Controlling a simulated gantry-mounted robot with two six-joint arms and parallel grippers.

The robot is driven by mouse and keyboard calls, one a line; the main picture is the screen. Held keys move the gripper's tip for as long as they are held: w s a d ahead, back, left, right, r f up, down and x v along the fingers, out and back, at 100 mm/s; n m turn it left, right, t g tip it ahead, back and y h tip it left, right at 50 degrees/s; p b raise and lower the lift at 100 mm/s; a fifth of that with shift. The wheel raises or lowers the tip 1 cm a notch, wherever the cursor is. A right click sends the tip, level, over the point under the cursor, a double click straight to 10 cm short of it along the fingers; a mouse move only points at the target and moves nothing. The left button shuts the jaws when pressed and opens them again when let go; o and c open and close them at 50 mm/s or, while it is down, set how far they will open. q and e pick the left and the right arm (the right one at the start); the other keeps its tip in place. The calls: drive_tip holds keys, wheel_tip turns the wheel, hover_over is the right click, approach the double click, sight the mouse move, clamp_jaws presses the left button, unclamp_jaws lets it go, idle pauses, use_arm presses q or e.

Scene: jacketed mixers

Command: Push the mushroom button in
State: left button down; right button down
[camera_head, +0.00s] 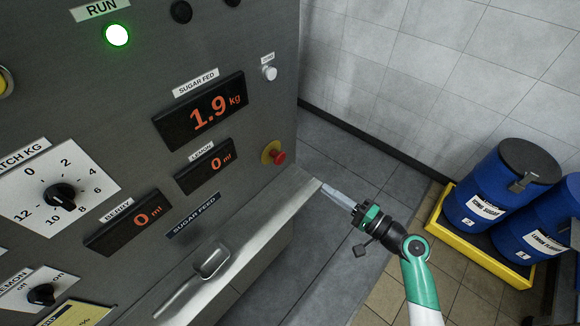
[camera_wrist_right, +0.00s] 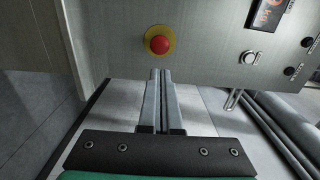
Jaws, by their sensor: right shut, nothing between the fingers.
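The red mushroom button (camera_head: 279,158) sits on a yellow round plate at the right edge of the grey panel, beside the lemon display. It also shows in the right wrist view (camera_wrist_right: 160,45), just beyond my fingertips. My right gripper (camera_head: 324,187) is shut and empty. In the head view its fingertips are to the right of and below the button, apart from it. In the right wrist view the fingers (camera_wrist_right: 160,72) point towards the button, with the tips just below it in the picture. My left gripper is not in view.
The panel (camera_head: 140,80) carries displays, a batch dial (camera_head: 60,196), a lit green run lamp (camera_head: 117,35) and a small white button (camera_head: 269,73). A ledge (camera_head: 270,220) with a handle (camera_head: 212,260) juts out below. Blue drums (camera_head: 490,190) stand in a yellow tray (camera_head: 475,255) at right.

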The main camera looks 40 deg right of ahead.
sight(282, 160)
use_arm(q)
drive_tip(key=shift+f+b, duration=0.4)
use_arm(e)
drive_tip(key=w, duration=0.9)
drive_tip(key=w+a, duration=0.1)
drive_tip(key=w, duration=0.4)
drive_tip(key=shift+a, duration=0.1)
